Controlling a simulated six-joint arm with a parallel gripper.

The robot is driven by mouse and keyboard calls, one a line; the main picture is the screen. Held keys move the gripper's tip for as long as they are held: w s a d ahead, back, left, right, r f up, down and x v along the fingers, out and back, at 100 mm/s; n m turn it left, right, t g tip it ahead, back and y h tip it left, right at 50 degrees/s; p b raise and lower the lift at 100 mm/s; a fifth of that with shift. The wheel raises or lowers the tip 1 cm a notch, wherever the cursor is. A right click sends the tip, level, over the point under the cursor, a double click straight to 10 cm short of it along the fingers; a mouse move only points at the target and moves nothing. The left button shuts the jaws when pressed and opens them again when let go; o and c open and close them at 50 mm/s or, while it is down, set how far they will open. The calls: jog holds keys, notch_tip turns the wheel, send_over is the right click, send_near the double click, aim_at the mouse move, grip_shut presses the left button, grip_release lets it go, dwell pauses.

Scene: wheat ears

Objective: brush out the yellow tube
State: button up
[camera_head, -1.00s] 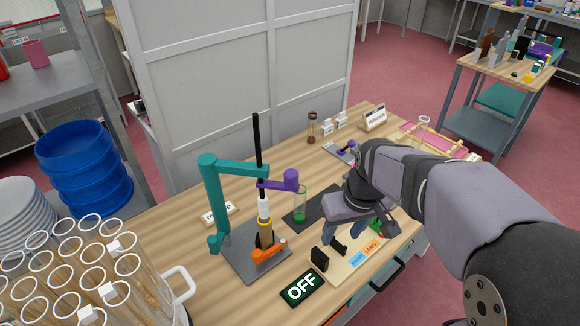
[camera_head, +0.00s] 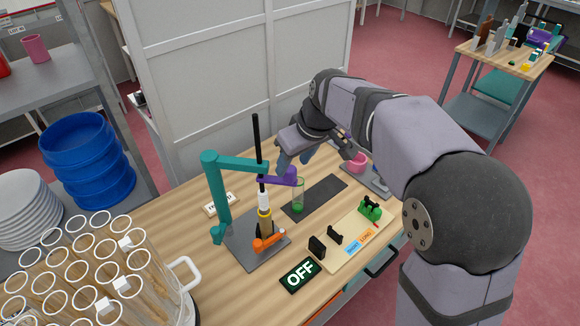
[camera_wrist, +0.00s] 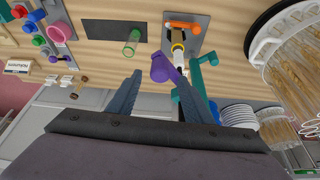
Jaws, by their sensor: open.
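A grey plate (camera_head: 238,236) carries a teal arm (camera_head: 216,190), a black rod (camera_head: 257,140), a purple lever (camera_head: 284,176) and an orange lever (camera_head: 268,242). The only yellow part I see is a yellow band (camera_head: 265,214) below a white section on the upright under the rod; I cannot tell whether it belongs to a separate tube. A clear tube with a green base (camera_head: 298,208) stands beside it. My gripper (camera_head: 290,164) is open and empty near the purple lever. In the wrist view the purple lever (camera_wrist: 163,68) appears between the fingers (camera_wrist: 160,76).
An OFF sign (camera_head: 300,276) and a pale board (camera_head: 352,250) with black blocks lie in front. Several glass tubes holding wheat (camera_head: 75,265) stand at front left. A tall white panel (camera_head: 205,80) borders the bench.

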aim_at(291, 169)
jog(key=shift+p+x, duration=0.65)
jog(key=shift+x, duration=1.7)
jog(key=shift+c, duration=0.7)
grip_shut()
notch_tip(291, 169, down, 13)
jog(key=b, duration=1)
jog(key=shift+s+d, duration=0.1)
jog(key=shift+s, duration=0.05)
jog(key=shift+o, duration=0.7)
grip_release()
jog(key=shift+r, duration=0.1)
